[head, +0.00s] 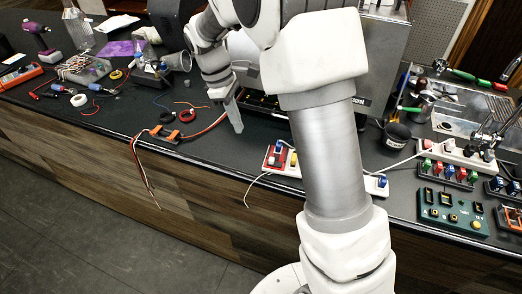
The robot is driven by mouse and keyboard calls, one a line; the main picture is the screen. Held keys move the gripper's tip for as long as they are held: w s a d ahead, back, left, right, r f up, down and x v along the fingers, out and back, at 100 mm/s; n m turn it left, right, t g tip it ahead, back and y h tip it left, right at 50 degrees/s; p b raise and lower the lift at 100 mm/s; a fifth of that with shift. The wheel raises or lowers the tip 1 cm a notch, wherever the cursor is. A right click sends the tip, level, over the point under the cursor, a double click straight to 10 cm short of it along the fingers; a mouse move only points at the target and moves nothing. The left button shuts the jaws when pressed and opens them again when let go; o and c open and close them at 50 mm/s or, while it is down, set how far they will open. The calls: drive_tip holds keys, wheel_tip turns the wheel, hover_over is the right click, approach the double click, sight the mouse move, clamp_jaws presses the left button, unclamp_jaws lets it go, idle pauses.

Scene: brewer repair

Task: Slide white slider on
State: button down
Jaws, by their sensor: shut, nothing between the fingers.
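I cannot pick out the white slider with certainty at this size. A white base (271,169) with a red block and small blue and yellow parts stands near the counter's front edge, partly hidden behind my arm. My arm hides the middle of the counter.
An orange part (165,133) with loose wires lies left of my gripper, and the wires hang over the front edge. A white strip with coloured parts (457,155) and a dark cup (396,135) stand at the right. Tools crowd the far left.

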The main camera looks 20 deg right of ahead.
sight(271, 159)
drive_tip(key=shift+f, duration=0.1)
drive_tip(key=x, duration=1)
drive_tip(key=shift+s+d, duration=0.45)
drive_tip(key=shift+d, duration=0.25)
drive_tip(key=shift+s+d, duration=0.3)
drive_tip(key=shift+d, duration=0.25)
drive_tip(key=shift+s+d, duration=0.25)
drive_tip(key=shift+d, duration=0.3)
drive_tip(key=shift+s+d, duration=0.3)
drive_tip(key=shift+d, duration=0.25)
drive_tip(key=shift+s+d, duration=0.35)
drive_tip(key=shift+d, duration=0.15)
drive_tip(key=shift+w+a, duration=0.1)
drive_tip(key=shift+a, duration=0.05)
